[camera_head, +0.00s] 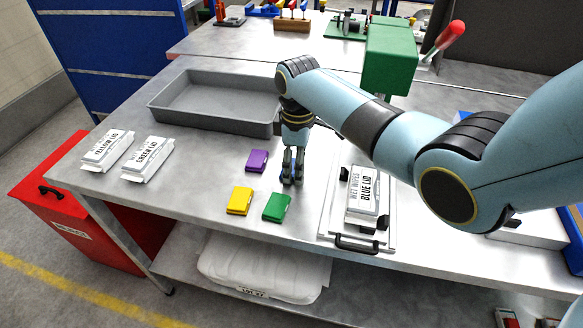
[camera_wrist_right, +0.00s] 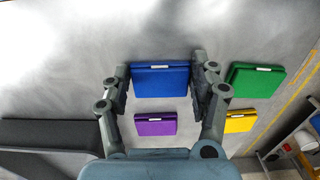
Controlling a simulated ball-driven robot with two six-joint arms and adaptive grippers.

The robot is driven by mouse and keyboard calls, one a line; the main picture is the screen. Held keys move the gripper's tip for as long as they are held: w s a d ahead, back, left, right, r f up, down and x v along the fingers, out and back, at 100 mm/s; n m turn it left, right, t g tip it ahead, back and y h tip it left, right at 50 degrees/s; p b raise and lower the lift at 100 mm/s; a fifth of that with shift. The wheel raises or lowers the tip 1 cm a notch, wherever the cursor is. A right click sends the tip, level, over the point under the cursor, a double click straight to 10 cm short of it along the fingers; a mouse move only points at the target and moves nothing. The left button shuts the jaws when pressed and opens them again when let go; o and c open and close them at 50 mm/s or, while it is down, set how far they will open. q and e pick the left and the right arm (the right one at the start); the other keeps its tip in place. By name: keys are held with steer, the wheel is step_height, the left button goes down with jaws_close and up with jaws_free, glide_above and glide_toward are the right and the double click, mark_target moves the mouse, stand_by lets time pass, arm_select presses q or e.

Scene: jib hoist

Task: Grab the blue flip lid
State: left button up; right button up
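The blue flip lid (camera_wrist_right: 160,80) lies on the grey bench in the right wrist view, between the two fingers of my right gripper (camera_wrist_right: 163,77). The fingers are apart, one on each side of it, with a narrow gap showing. A purple lid (camera_head: 257,161), a yellow lid (camera_head: 240,201) and a green lid (camera_head: 277,207) lie close by. My left gripper is not in view.
A white pack marked BLUE LID (camera_head: 364,190) sits in a holder with a black handle at the right. A grey tray (camera_head: 165,108) stands behind. Packs for the yellow lid (camera_head: 108,150) and green lid (camera_head: 148,158) lie at the left. A green block (camera_head: 390,55) stands behind my arm.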

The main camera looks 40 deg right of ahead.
steer(key=shift+c, duration=0.7)
